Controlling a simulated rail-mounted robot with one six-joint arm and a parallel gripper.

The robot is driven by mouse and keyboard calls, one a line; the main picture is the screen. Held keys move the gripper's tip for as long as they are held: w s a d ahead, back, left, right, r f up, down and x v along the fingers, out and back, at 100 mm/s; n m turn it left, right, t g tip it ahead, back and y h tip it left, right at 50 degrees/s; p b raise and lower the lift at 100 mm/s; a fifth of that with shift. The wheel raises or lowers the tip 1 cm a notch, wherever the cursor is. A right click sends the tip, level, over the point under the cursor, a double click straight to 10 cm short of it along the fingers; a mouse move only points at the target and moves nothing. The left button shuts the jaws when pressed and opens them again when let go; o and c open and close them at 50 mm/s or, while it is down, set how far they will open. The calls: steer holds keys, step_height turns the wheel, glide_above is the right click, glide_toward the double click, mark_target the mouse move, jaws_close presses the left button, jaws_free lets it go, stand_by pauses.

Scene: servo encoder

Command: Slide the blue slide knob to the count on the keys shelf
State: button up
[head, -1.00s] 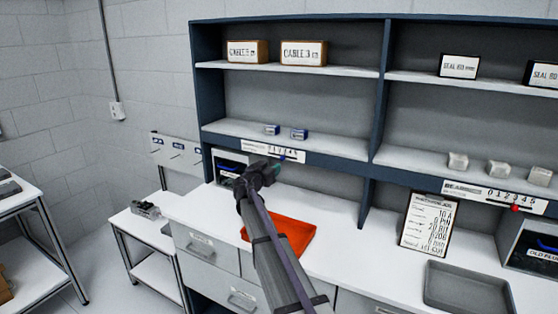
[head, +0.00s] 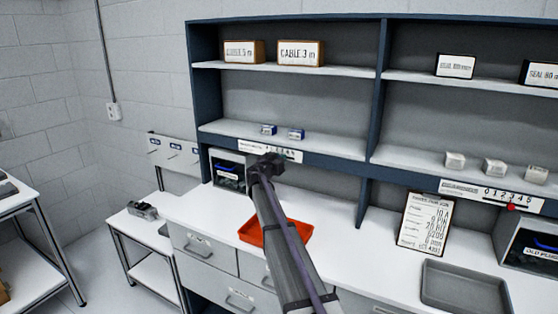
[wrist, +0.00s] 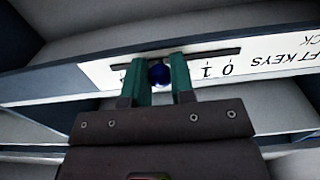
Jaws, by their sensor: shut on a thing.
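The blue slide knob (wrist: 160,75) sits between the two green fingers of my gripper (wrist: 160,80) in the wrist view, on a dark slot in a white scale strip (wrist: 260,65). The strip reads upside down there, with "KEYS", 0 and 1 legible. The knob is past 1, on the side away from 0; the fingers hide the digits around it. In the head view my gripper (head: 268,161) covers part of the strip (head: 290,155) and hides the knob.
An orange tray (head: 272,233) lies on the white counter below my arm. A second scale with a red knob (head: 511,207) is at the right, below several pale boxes (head: 494,167). A framed list (head: 426,224) and a grey tray (head: 466,290) stand on the counter.

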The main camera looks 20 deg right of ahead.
jaws_close()
steer(key=shift+w+a, duration=0.75)
steer(key=shift+w, duration=0.25)
steer(key=o, duration=0.6)
jaws_free()
steer(key=shift+c, duration=0.2)
steer(key=v, duration=1.1)
steer(key=shift+d, duration=0.15)
